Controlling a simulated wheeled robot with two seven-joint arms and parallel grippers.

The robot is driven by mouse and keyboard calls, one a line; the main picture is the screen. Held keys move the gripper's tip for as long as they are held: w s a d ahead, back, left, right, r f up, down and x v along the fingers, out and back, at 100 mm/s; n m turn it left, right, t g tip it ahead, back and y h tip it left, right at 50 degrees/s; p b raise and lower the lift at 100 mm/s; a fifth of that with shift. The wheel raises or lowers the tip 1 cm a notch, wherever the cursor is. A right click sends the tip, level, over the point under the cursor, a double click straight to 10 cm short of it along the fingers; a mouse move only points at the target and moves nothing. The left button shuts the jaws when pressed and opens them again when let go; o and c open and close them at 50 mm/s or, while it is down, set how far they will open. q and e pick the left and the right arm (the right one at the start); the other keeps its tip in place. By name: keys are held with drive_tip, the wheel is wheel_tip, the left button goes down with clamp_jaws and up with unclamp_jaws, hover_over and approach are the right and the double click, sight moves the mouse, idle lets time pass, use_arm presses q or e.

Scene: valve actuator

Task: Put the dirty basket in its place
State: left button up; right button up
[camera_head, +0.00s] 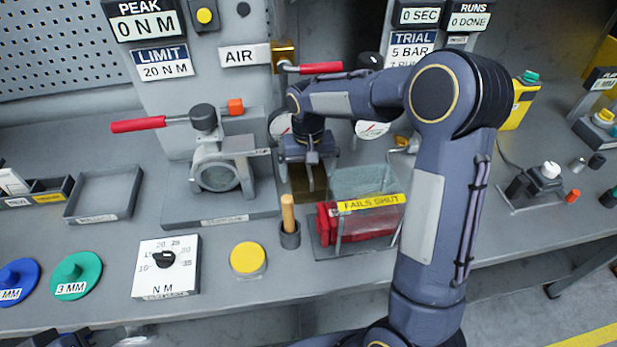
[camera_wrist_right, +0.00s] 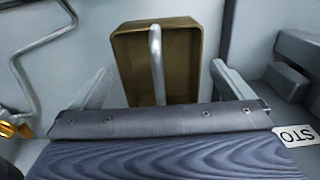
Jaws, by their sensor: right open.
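No thing in view is labelled as the dirty basket, and I cannot tell for sure which one it is. An open brown box (camera_wrist_right: 127,62) lies ahead in the right wrist view, with a pale grey bar (camera_wrist_right: 156,65) across its middle. Part of the brown box (camera_head: 320,196) shows in the head view, below my gripper. My right gripper (camera_head: 311,180) points down there, open, with nothing visibly clamped. In the wrist view its fingers (camera_wrist_right: 162,84) stand apart on either side of the box's near part. Only a dark piece, possibly my left gripper, shows at the bottom left of the head view.
A grey valve with a red lever (camera_head: 138,124) stands left of the gripper. A holder with a wooden handle (camera_head: 288,213) and a red unit labelled FAILS SHUT (camera_head: 327,222) stand in front. An empty grey tray (camera_head: 104,194) is at left.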

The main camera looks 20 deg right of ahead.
sight(308, 183)
wheel_tip(308, 183, up, 8)
drive_tip(key=shift+r, duration=0.2)
drive_tip(key=f+t+b, duration=0.1)
drive_tip(key=b, duration=0.1)
drive_tip(key=s+f+t+b, duration=0.1)
drive_tip(key=b, duration=0.1)
drive_tip(key=s+f+t+h+b, duration=0.1)
drive_tip(key=b, duration=0.2)
drive_tip(key=shift+s+a+f+t, duration=0.2)
drive_tip(key=shift+a+f+t, duration=0.05)
drive_tip(key=shift+f+t, duration=0.15)
drive_tip(key=shift+a, duration=0.1)
drive_tip(key=shift+w+f+t, duration=0.2)
drive_tip(key=shift+f+t, duration=0.1)
drive_tip(key=shift+f, duration=0.05)
drive_tip(key=x, duration=0.6)
drive_tip(key=shift+w+f, duration=0.2)
drive_tip(key=shift+w, duration=0.05)
